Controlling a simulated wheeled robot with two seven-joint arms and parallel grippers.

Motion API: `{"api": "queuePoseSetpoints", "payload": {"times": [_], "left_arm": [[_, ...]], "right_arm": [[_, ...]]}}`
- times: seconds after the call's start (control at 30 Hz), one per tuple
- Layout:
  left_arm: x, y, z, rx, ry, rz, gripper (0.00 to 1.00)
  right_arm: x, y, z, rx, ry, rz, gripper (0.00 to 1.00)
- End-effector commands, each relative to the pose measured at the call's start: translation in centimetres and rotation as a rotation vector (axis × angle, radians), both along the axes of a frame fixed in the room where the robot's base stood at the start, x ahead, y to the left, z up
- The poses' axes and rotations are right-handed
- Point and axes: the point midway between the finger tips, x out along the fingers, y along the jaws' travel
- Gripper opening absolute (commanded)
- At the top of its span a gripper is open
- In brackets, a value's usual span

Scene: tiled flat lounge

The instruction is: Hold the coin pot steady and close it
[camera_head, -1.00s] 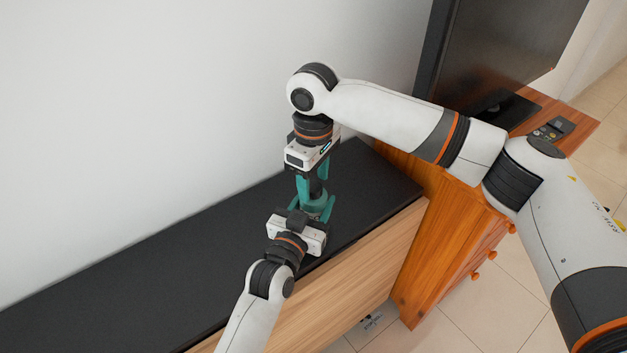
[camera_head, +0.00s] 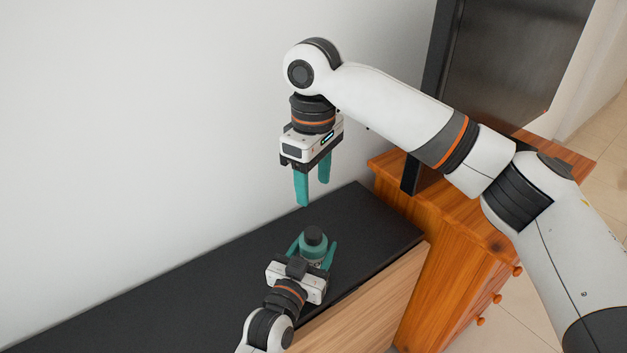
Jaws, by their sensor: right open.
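The coin pot (camera_head: 312,251) is a small teal-green round pot on the black cabinet top. Its dark round lid or knob (camera_head: 313,235) sits on top, upright; whether it is fully seated is too small to tell. My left gripper (camera_head: 313,248) reaches in low from the front, its teal fingers on either side of the pot and seeming to grip it. My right gripper (camera_head: 313,190) points down above and apart from the pot. Its two fingers are spread and nothing is between them.
The black cabinet top (camera_head: 180,290) is bare to the left of the pot, along a white wall (camera_head: 150,120). An orange-brown wooden drawer unit (camera_head: 450,290) stands at the right, with a dark screen (camera_head: 520,70) above it.

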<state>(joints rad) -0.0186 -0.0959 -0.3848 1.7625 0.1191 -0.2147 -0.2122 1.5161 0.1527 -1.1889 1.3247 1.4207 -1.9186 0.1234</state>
Motion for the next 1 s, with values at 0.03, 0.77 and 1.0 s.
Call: {"api": "queuePoseSetpoints", "payload": {"times": [0.03, 0.77, 1.0], "left_arm": [[0.0, 0.0, 0.0, 0.0, 0.001, 0.0, 0.66], [-5.6, 2.4, -0.1, 0.002, 0.002, -0.001, 0.76], [-9.6, 4.2, -0.1, 0.002, 0.001, 0.0, 0.76]], "right_arm": [[0.0, 0.0, 0.0, 0.0, 0.0, 0.0, 0.55], [0.0, 0.0, 0.2, 0.0, 0.0, 0.0, 0.55], [0.0, 0.0, 0.2, 0.0, 0.0, 0.0, 0.55]]}}
